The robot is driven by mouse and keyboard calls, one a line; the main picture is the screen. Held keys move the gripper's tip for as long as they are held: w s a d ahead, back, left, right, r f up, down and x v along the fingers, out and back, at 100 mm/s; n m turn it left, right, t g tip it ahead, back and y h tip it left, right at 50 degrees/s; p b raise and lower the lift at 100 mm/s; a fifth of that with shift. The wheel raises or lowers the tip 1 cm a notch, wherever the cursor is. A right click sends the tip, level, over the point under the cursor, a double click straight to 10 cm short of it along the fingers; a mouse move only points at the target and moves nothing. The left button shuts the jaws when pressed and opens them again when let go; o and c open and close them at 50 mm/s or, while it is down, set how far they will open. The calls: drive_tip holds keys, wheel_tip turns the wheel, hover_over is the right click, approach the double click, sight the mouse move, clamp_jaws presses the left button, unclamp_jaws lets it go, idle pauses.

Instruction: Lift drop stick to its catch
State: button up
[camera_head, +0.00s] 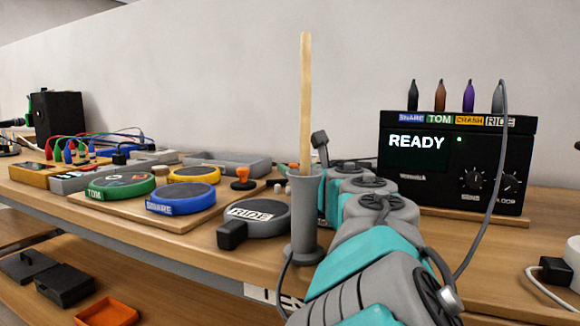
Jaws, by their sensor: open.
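A pale wooden stick (305,95) stands upright in a grey flared tube (305,215) at the front edge of the bench. The stick's lower end is hidden inside the tube, and I cannot make out a catch. My grey and teal arm comes in from the lower right and reaches past the tube's right side. My gripper (322,165) is at its far end, just behind and right of the stick, partly hidden by stick and tube. It is open, and nothing shows held in it.
A grey RIDE pad (254,217) lies left of the tube. SNARE (180,201) and TOM (121,187) pads and a yellow-rimmed pad (193,174) sit further left. A black module (455,165) reading READY stands right, with a grey cable (503,170) hanging before it. An orange tray (107,312) is below.

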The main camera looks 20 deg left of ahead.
drive_tip(key=shift+c, duration=0.4)
clamp_jaws()
idle(1.0)
